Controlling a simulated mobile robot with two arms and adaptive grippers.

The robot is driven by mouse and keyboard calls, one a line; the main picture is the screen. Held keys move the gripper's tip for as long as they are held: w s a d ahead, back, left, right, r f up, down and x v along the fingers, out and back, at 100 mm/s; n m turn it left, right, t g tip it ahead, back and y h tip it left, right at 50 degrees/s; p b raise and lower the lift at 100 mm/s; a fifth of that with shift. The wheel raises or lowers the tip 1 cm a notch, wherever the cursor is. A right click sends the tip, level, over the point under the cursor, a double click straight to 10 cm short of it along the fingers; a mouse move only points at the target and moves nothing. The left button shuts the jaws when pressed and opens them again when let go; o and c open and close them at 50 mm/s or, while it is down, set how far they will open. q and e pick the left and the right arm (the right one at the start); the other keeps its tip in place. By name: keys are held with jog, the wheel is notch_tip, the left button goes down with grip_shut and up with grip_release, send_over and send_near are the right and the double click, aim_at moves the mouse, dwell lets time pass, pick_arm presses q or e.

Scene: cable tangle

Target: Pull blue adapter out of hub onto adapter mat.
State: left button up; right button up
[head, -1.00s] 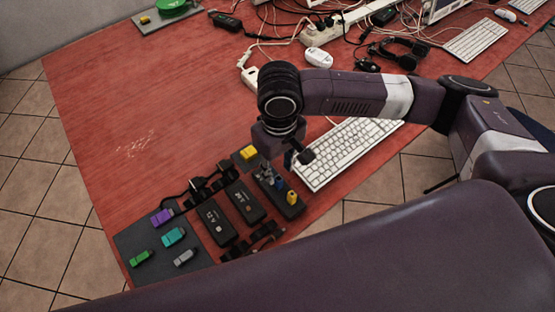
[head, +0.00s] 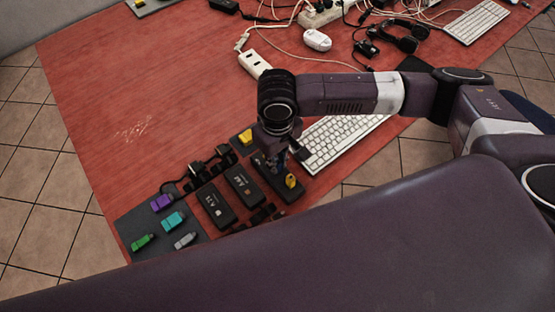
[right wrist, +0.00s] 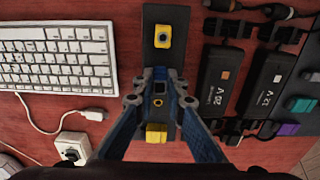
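The hub (right wrist: 163,12) is a dark bar with a yellow adapter (right wrist: 163,36) plugged in; it also shows in the head view (head: 292,195). The blue adapter (right wrist: 158,88) shows between the fingertips of my right gripper (right wrist: 159,85), mostly covered by them. In the head view my right gripper (head: 277,160) is down over the hub. The fingers stand on both sides of the blue adapter, but whether they press on it is unclear. The adapter mat (head: 150,219) is dark and holds purple, teal, green and grey adapters. My left gripper is not in view.
Two black power bricks (head: 215,205) (head: 244,185) lie between hub and mat. A white keyboard (head: 340,140) is right of the hub. Cables and a power strip (head: 255,64) lie farther back.

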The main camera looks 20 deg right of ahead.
jog(key=shift+o, duration=0.9)
grip_shut()
jog(key=shift+r, duration=0.1)
jog(key=shift+r+p, duration=1.45)
jog(key=shift+p, duration=1.05)
